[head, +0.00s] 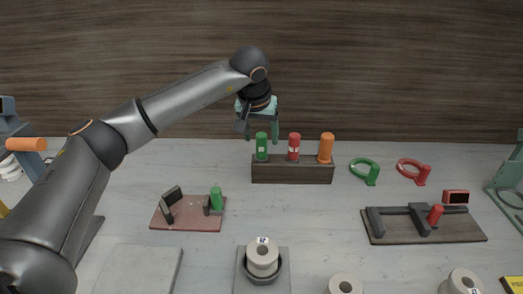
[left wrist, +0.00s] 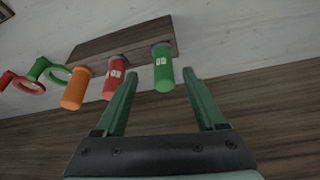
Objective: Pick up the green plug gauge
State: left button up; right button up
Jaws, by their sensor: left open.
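A green plug gauge (head: 261,147) stands upright at the left end of a dark wooden rack (head: 292,174), with a red plug gauge (head: 294,147) and an orange one (head: 326,147) beside it. My left gripper (head: 261,138) is open, pointing down at the green plug. In the left wrist view the open fingers (left wrist: 160,76) have the green plug gauge (left wrist: 163,70) between them, with the left finger also close to the red plug (left wrist: 114,80). Contact with the green plug is not visible. My right gripper is not in view.
Green (head: 366,172) and red (head: 413,171) ring gauges lie right of the rack. A red-brown board (head: 190,224) holding a green-handled piece and a dark board (head: 440,231) with a red-handled piece lie in front. White rolls (head: 262,258) stand nearer. A wooden wall (head: 400,70) rises behind.

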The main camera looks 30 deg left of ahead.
aim_at(260, 136)
pick_arm(q)
jog(key=w+f, duration=0.1)
jog(key=w+a+f, duration=0.1)
jog(key=f, duration=0.1)
jog(key=shift+w+f, duration=0.1)
jog(key=shift+w+a+f, duration=0.1)
jog(key=shift+w+f, duration=0.15)
jog(key=shift+f, duration=0.3)
jog(key=shift+c, duration=0.4)
grip_shut()
